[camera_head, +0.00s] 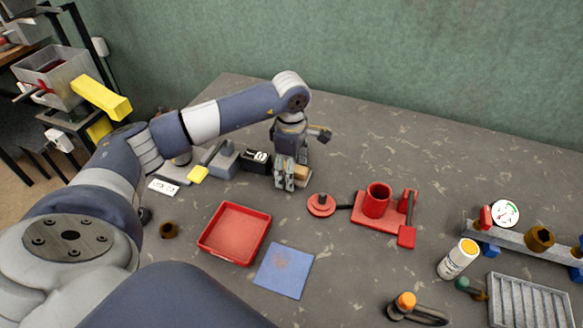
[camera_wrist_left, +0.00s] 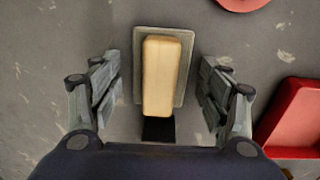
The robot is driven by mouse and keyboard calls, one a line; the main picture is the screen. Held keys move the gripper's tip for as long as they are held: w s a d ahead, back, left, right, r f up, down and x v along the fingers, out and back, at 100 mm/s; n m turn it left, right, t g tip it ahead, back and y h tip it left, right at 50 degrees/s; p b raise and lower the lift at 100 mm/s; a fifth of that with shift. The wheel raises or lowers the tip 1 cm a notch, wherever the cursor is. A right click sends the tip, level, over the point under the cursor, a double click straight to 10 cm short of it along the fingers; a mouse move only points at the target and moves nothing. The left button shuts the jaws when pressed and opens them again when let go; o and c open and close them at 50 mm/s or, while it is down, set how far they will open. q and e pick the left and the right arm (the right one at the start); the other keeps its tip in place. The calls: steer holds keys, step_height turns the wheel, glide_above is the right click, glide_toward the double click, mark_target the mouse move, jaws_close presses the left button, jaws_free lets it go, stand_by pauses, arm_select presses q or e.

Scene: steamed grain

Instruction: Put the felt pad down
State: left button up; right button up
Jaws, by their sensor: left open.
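A tan block on a wider grey base, which looks like the felt pad (camera_wrist_left: 164,75), lies on the table in the left wrist view. In the head view the tan block (camera_head: 301,172) shows only partly, beside the fingers. My left gripper (camera_head: 291,181) points down at it. In the left wrist view the open fingers (camera_wrist_left: 159,97) stand on either side of the block, with a gap on both sides. A dark patch (camera_wrist_left: 158,130) lies at the block's near end; I cannot tell what it is. My right gripper is out of view.
Close by are a red tray (camera_head: 204,244), a blue cloth (camera_head: 276,282), a red disc (camera_head: 321,210) and a black box (camera_head: 256,168). A red fixture with a cup (camera_head: 377,200) stands to the right. Bare table lies behind the gripper.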

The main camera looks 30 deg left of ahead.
arm_select(q)
steer(key=shift+r, duration=0.4)
step_height(320, 180, up, 12)
steer(key=b, duration=0.2)
steer(key=shift+s+f, duration=0.25)
steer(key=shift+d+f, duration=0.1)
